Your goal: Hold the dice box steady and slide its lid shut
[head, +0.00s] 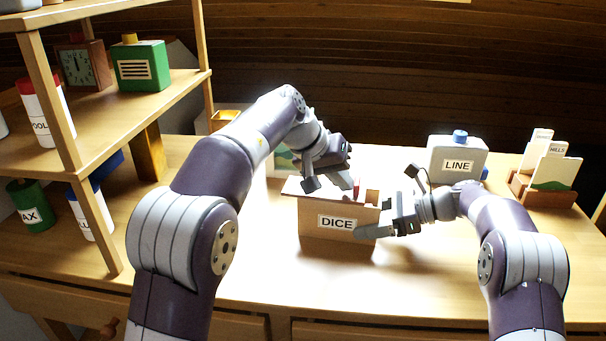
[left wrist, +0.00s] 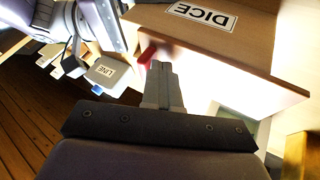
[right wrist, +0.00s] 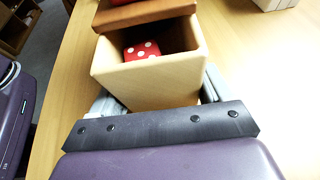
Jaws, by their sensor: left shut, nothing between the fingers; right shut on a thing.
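The dice box (head: 335,235), a pale wooden box labelled DICE, stands on the table in the head view. Its brown lid (head: 296,188) covers the left part and juts past the left end; the right part is open. In the right wrist view a red die (right wrist: 142,50) lies inside, with the lid (right wrist: 150,12) beyond it. My right gripper (head: 374,229) is shut on the box's right end, a finger on each side. My left gripper (head: 353,188) is shut and empty at the box's top; its closed fingertips (left wrist: 161,68) show close by the box. Contact with the lid is unclear.
A grey LINE container (head: 457,160) and a card holder (head: 545,190) stand at the back right. A wooden shelf (head: 120,90) with bottles and a clock is on the left. The table in front of the box is clear.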

